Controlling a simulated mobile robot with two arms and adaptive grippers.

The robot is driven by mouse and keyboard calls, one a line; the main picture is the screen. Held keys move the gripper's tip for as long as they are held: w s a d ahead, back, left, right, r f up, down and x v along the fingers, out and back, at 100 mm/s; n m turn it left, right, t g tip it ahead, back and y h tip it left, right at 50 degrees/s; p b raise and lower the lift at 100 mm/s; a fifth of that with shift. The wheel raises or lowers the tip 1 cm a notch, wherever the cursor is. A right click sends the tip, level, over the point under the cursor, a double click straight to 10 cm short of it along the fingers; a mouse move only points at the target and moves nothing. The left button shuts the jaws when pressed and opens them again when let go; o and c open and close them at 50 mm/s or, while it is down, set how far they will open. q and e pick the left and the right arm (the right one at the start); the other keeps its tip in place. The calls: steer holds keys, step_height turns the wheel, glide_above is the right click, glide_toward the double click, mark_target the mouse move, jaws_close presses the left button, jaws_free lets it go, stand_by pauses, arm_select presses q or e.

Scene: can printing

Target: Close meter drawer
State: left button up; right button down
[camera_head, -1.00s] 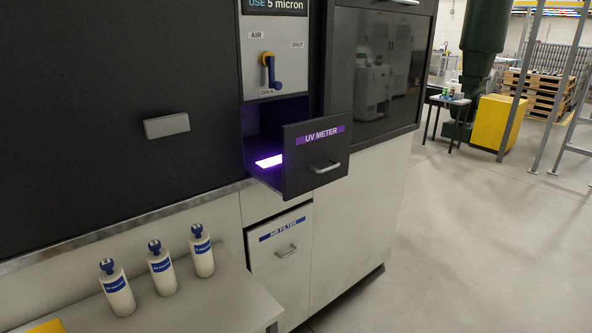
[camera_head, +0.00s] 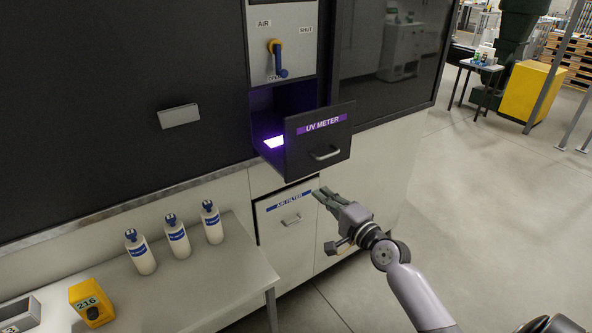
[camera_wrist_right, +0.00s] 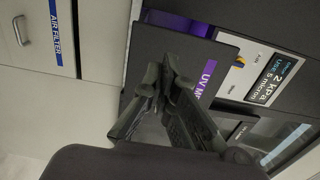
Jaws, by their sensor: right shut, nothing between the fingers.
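The UV METER drawer (camera_head: 317,142) is black with a purple label and a metal handle (camera_head: 325,154). It stands pulled out of the dark machine, with a glowing violet-white plate (camera_head: 274,142) inside. My right gripper (camera_head: 318,193) is shut and empty, in front of the cabinet and below the drawer front. In the right wrist view the shut fingers (camera_wrist_right: 166,62) overlap the drawer front (camera_wrist_right: 205,62), partly hiding its label. I cannot tell that they touch it. My left gripper is not in view.
The AIR FILTER drawer (camera_head: 288,222) below is shut. An air valve lever (camera_head: 278,58) is above. Several white bottles (camera_head: 177,238) and a yellow box (camera_head: 91,303) stand on the side table (camera_head: 225,265). The floor (camera_head: 470,190) to the right is clear.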

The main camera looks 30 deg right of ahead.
mark_target(291, 169)
steer(key=w, duration=0.7)
steer(key=w+p, duration=0.1)
steer(key=w, duration=0.3)
steer(key=shift+a, duration=0.4)
steer(key=shift+w, duration=0.7)
steer(key=shift+a, duration=0.1)
